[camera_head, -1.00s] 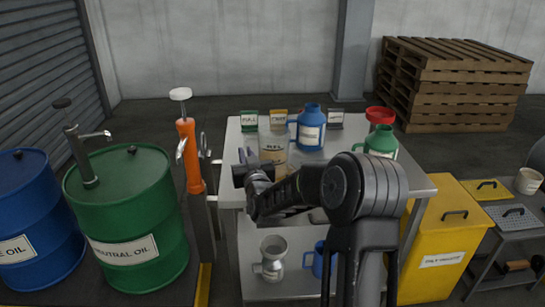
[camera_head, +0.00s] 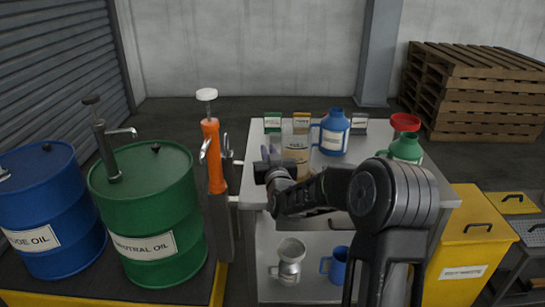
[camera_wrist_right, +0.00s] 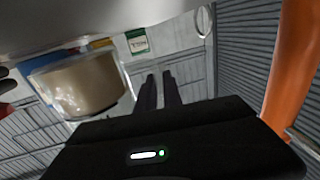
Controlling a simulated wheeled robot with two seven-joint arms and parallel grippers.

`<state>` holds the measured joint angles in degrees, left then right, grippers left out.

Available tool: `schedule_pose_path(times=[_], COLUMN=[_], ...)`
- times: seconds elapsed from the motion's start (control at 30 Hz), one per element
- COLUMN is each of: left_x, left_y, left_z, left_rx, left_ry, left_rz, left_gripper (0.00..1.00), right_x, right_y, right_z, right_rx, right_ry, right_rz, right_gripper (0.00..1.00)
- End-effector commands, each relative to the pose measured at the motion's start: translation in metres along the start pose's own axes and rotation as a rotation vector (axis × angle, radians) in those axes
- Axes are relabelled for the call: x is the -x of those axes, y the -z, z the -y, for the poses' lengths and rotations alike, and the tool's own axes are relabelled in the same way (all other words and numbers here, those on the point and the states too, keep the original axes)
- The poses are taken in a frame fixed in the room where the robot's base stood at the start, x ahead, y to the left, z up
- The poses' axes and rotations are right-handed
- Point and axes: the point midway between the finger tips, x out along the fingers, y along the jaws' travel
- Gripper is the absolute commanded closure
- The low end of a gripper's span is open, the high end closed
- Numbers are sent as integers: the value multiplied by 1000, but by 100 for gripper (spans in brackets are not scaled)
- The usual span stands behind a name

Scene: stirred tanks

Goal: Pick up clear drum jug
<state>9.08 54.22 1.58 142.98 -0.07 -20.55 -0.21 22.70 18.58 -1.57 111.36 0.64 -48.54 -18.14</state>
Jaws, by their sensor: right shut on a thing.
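The clear drum jug (camera_head: 296,158), see-through with tan contents and a pale label, stands on the upper top of the grey table in the head view. In the right wrist view the jug (camera_wrist_right: 82,88) is large at the left, beside the fingers. My right gripper (camera_head: 268,154) is at the jug's left side, shut on it, seemingly at the handle. The exact grip is hard to see. In the wrist view the fingers (camera_wrist_right: 157,92) are close together. My left gripper is not in view.
A blue jug (camera_head: 334,133), a green jug (camera_head: 406,148) with a red top and several small label cards stand around it on the table (camera_head: 243,178). An orange pump (camera_head: 213,160) stands close on the left, beside a green drum (camera_head: 150,220). A yellow bin (camera_head: 466,238) is right.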

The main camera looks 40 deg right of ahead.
Motion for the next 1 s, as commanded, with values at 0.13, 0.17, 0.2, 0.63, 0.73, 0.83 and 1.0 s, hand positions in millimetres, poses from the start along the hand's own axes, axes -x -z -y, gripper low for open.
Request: schedule_pose_path(times=[0.13, 0.17, 0.2, 0.63, 0.73, 0.83, 1.0], left_x=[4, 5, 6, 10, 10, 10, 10], left_y=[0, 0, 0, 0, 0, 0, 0], left_z=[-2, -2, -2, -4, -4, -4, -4], left_rx=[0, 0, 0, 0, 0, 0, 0], left_ry=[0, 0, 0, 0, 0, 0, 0], left_rz=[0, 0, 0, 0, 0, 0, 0], left_gripper=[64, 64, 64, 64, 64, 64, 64], right_x=[0, 0, 0, 0, 0, 0, 0], right_y=[33, 39, 48, 85, 85, 85, 85], right_z=[0, 0, 0, 0, 0, 0, 0], right_rx=[1, 0, 0, 1, 1, 1, 1], right_ry=[0, 0, 0, -1, -1, -1, 0], right_rz=[-8, -9, -9, -3, -4, -4, -4], right_gripper=[100, 100, 100, 100, 100, 100, 100])
